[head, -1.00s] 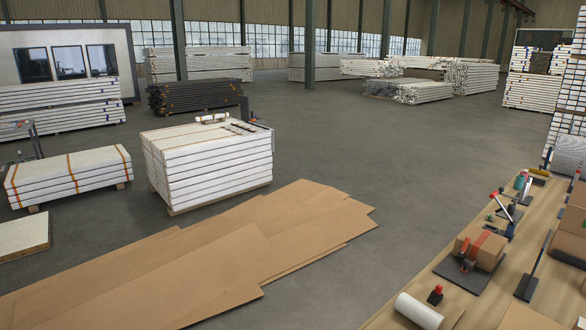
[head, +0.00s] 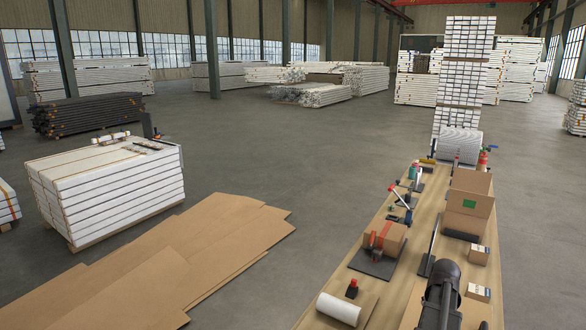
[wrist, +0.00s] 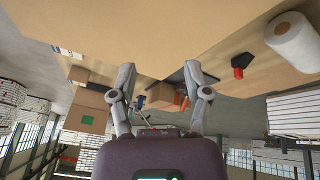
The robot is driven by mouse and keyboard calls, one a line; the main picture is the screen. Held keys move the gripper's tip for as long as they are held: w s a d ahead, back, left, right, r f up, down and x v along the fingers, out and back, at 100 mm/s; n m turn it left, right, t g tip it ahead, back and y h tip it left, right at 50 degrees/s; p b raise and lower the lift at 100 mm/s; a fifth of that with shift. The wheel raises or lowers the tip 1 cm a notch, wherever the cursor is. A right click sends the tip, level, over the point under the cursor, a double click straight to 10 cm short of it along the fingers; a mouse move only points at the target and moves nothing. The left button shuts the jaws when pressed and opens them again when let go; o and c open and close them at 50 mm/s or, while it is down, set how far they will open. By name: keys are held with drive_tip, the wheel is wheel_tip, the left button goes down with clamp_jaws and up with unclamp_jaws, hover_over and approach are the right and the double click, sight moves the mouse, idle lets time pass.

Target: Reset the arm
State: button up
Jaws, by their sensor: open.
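My arm shows in the head view at the lower right, dark grey, over the long wooden workbench (head: 385,290). My gripper (wrist: 160,85) shows in the wrist view with its two grey fingers spread wide apart and nothing between them. The wrist view is upside down, with the bench top above and the hall windows below. Behind the fingers are a cardboard box with a red strip (wrist: 167,92) and a box with a green label (wrist: 88,112). The gripper's fingertips cannot be made out in the head view.
The bench holds a white roll (head: 338,309), a red-topped item (head: 352,288), a strapped box (head: 382,238), an open carton (head: 468,205), small boxes (head: 478,292) and hand tools. Cardboard sheets (head: 170,260) and a white panel stack (head: 107,190) lie left. Open floor (head: 300,150) spreads behind.

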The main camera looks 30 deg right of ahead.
drive_tip(key=w+a+f+n+y+b, duration=0.1)
drive_tip(key=w+a, duration=0.6)
drive_tip(key=a, duration=0.6)
drive_tip(key=w+a+f+n+y+b, duration=0.1)
drive_tip(key=w+a+f+n, duration=0.1)
drive_tip(key=w+a, duration=0.8)
drive_tip(key=s+a+f+n+g, duration=0.1)
drive_tip(key=s+a, duration=0.1)
drive_tip(key=a, duration=1.4)
drive_tip(key=s+a+f+n+g+y+b, duration=0.1)
drive_tip(key=s+a, duration=0.1)
drive_tip(key=a, duration=1.4)
drive_tip(key=shift+s+a+n+g+y, duration=0.3)
drive_tip(key=shift+s+a+g, duration=0.05)
drive_tip(key=shift+s+g, duration=0.05)
wheel_tip(320, 180, up, 6)
drive_tip(key=p, duration=0.6)
drive_tip(key=shift+r, duration=0.25)
